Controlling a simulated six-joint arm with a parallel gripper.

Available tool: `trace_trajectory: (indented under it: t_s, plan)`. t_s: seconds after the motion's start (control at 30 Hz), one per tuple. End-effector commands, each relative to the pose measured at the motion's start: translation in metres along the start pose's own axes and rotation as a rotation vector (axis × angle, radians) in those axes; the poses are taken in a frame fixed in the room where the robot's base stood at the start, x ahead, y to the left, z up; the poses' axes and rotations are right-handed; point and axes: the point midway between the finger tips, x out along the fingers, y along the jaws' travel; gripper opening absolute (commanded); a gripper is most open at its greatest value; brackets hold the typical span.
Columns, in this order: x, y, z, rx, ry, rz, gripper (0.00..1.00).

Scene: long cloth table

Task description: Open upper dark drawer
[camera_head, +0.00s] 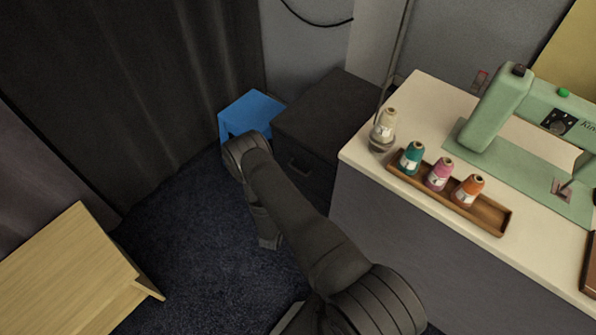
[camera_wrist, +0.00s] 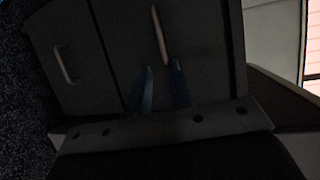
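The dark cabinet (camera_head: 335,108) stands in the corner beside the white-topped table, its front partly hidden by my arm. A drawer handle (camera_head: 299,166) shows on its front. In the wrist view, the upper dark drawer (camera_wrist: 195,45) is on the right with a pale bar handle (camera_wrist: 159,30); it looks shut. The lower drawer (camera_wrist: 85,35) with its handle (camera_wrist: 65,65) is on the left. My gripper (camera_wrist: 161,68) is open, its two bluish fingers apart, with the near end of the upper handle appearing close to the fingertips. Contact cannot be told.
A blue box (camera_head: 247,112) stands left of the cabinet. A wooden table (camera_head: 70,270) is at lower left. The white-topped table (camera_head: 425,95) on the right carries a sewing machine (camera_head: 500,105) and a wooden tray (camera_head: 490,222) with thread spools. Dark carpet (camera_head: 190,245) lies open between.

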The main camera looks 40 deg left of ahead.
Motion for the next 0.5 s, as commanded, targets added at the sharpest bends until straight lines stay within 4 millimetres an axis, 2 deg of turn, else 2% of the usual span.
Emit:
trace_trajectory:
  t_s: [0.03, 0.2, 0.5]
  plan:
    - [0.012, -0.001, -0.002, 0.003, 0.005, -0.002, 0.19]
    - [0.05, -0.001, -0.001, 0.004, 0.004, -0.003, 0.19]
    - [0.107, -0.001, -0.001, 0.003, 0.002, -0.002, 0.19]
